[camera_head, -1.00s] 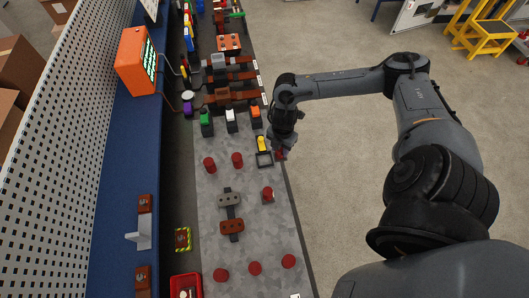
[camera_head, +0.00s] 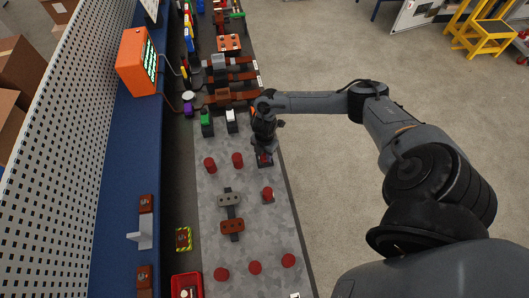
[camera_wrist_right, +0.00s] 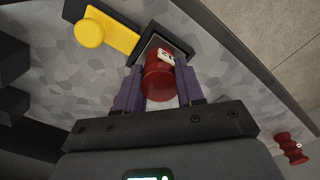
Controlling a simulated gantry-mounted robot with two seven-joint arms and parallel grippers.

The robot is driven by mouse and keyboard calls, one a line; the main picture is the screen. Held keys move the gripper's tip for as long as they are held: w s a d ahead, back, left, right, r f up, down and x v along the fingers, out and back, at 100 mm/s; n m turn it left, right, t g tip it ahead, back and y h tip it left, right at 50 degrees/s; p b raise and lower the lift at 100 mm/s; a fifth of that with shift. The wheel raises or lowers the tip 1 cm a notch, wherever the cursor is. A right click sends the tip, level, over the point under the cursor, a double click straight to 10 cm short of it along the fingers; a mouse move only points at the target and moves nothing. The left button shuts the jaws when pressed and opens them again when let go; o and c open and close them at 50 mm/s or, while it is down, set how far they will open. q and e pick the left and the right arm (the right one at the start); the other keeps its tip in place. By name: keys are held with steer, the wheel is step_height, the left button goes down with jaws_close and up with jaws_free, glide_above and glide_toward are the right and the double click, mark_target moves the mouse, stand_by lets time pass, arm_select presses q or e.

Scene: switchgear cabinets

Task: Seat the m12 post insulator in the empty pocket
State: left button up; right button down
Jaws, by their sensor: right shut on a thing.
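The m12 post insulator is a dark red ribbed cylinder with a small white label (camera_wrist_right: 160,78). My right gripper (camera_wrist_right: 158,90) is shut on it, with one finger on each side. In the head view the right gripper (camera_head: 264,148) is at the right edge of the grey panel, with the insulator (camera_head: 264,159) below it. The pocket, a dark square frame (camera_wrist_right: 148,46), is right at the insulator's far end in the wrist view. I cannot tell whether the insulator is inside the frame or just above it. My left gripper is not in view.
A yellow piece with a round knob (camera_wrist_right: 105,30) lies beside the pocket. Several red insulators stand on the grey panel, including one near the right edge (camera_head: 267,194). Green (camera_head: 206,122) and white (camera_head: 231,120) blocks stand behind. A grey-and-brown part (camera_head: 231,215) sits mid-panel.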

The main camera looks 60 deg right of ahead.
steer(key=shift+f, duration=0.15)
steer(key=c, duration=0.7)
jaws_free()
